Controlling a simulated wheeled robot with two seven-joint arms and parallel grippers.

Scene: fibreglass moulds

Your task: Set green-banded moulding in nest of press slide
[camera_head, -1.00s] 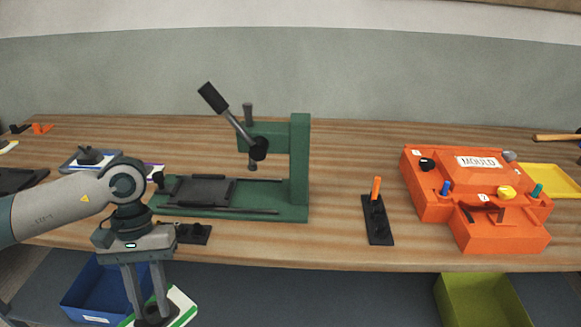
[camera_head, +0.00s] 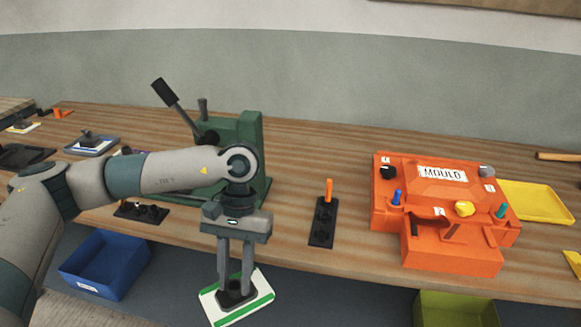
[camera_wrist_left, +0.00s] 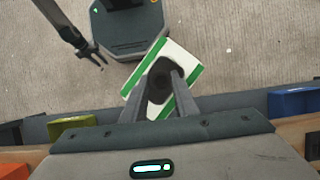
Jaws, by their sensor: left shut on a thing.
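The green-banded moulding (camera_head: 262,284) is a white plate with green stripes and a dark knob. My left gripper (camera_head: 236,288) is shut on the knob and holds the plate in front of the bench edge. In the left wrist view the moulding (camera_wrist_left: 187,60) hangs between the fingertips, turned askew, above the grey floor. The green press (camera_head: 243,130) stands on the bench behind my left forearm, which hides its slide and nest. My right gripper (camera_wrist_left: 92,54) shows small at the upper left of the wrist view, empty, its fingers apart.
An orange mould box (camera_head: 452,245) with coloured knobs stands on the right, beside a yellow tray (camera_head: 540,203). A black block with an orange peg (camera_head: 322,225) stands between it and the press. A blue bin (camera_head: 105,265) and a green bin (camera_head: 455,308) sit below the bench edge.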

